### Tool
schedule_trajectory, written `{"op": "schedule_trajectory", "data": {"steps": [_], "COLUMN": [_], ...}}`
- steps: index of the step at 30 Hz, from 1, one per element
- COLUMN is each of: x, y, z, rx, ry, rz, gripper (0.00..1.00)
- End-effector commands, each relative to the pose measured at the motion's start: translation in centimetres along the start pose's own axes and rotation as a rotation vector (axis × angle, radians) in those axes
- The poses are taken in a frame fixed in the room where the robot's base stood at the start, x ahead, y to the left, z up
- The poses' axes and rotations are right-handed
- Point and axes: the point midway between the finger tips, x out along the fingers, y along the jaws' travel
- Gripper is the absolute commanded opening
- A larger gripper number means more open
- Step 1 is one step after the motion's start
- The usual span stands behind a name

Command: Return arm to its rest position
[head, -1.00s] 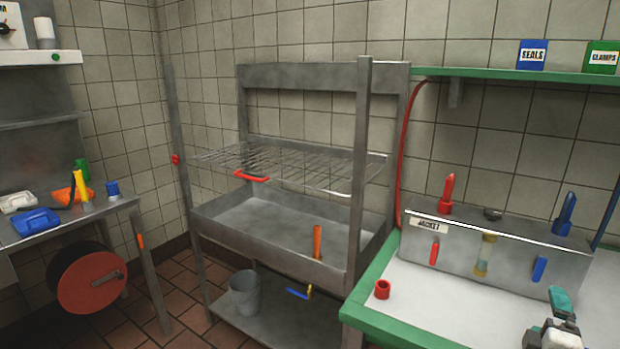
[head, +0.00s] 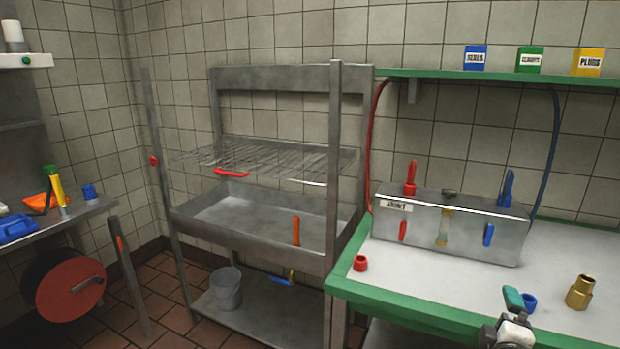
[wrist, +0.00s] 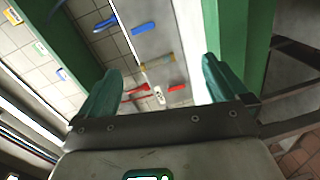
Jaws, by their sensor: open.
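My gripper (wrist: 158,92) shows in the wrist view with its two green fingers spread apart and nothing between them. In the head view only a green fingertip and part of my wrist show at the bottom right, over the green-edged bench (head: 430,318). Beyond the fingers in the wrist view is the grey metal box (wrist: 150,42) with red and blue handles. In the head view this box (head: 465,245) stands on the bench, apart from my gripper.
A blue ring (head: 529,301) and a brass fitting (head: 580,293) stand close to my gripper on the bench. A red ring (head: 360,263) sits at the bench's left corner. A metal sink rack (head: 250,225) stands left. A green shelf (head: 480,74) runs above.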

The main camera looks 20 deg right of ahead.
Motion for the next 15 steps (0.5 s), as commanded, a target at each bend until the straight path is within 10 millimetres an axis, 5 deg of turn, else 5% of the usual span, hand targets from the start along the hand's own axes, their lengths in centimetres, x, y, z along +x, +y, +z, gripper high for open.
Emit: {"op": "schedule_trajectory", "data": {"steps": [8,15], "x": [-2.9,-8.6], "y": [-4.4,-11.1], "z": [-0.1,-0.5], "rx": [0.176,0.388], "ry": [-0.038,-0.123], "rz": [-0.186,-0.488], "gripper": [1.00,1.00]}}
